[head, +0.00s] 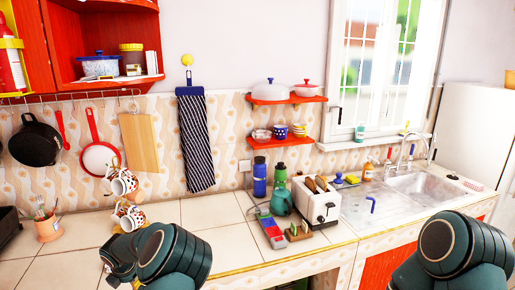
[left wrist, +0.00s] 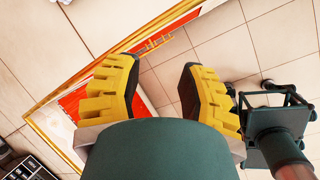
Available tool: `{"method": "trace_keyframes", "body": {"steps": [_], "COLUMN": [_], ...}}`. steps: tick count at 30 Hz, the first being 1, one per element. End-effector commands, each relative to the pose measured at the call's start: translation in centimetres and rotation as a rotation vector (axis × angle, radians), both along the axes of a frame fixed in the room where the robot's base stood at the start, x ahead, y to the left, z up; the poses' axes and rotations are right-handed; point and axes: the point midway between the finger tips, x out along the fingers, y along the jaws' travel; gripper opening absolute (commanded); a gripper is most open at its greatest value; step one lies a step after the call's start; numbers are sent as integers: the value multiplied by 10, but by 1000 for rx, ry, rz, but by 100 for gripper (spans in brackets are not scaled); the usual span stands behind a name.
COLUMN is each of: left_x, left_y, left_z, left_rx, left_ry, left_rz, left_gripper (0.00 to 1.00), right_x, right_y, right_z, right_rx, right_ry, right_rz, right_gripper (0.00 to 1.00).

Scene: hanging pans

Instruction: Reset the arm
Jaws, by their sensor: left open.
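My left gripper (left wrist: 162,74) is open in the left wrist view. Its two yellow ridged fingers stand apart with nothing between them, above the floor tiles and the red cabinet front. In the head view my left arm (head: 172,258) is bent low at the front of the counter, and the finger opening does not show clearly. My right arm (head: 462,250) shows at the bottom right of the head view, but its gripper is out of sight. A black pan (head: 35,142) and a red-rimmed pan (head: 99,156) hang on the rail at the left.
A cutting board (head: 140,142) and a striped towel (head: 195,140) hang on the wall. Cups (head: 124,183) hang on a stand near my left arm. A toaster (head: 317,203), bottles and a sink (head: 425,185) are at the right. The middle of the counter (head: 205,212) is clear.

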Motion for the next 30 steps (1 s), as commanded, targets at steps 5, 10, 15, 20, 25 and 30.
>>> {"method": "trace_keyframes", "body": {"steps": [5, 10, 15, 20, 25, 30], "left_x": [-42, -85, -136, -192, -244, -272], "left_y": [-45, -100, -162, -224, -273, -296], "left_z": [-101, -160, -194, -204, -196, -186], "left_rx": [-472, -822, -1027, -1025, 663, 452], "left_ry": [-131, -139, -51, 86, -153, -153], "left_rz": [703, 1417, 2155, 2840, -2699, -2517], "left_gripper": [40, 40, 40, 40, 40, 40], "right_x": [-1, -1, -3, -3, -4, -4], "right_y": [1, 1, 2, 2, 3, 3], "right_z": [-23, -39, -56, -72, -83, -88], "right_rx": [-2, -3, -5, -7, -8, -9], "right_ry": [3, 5, 8, 10, 11, 12], "right_rz": [1, 1, 2, 2, 2, 4], "right_gripper": [0, 0, 0, 0, 0, 0]}}
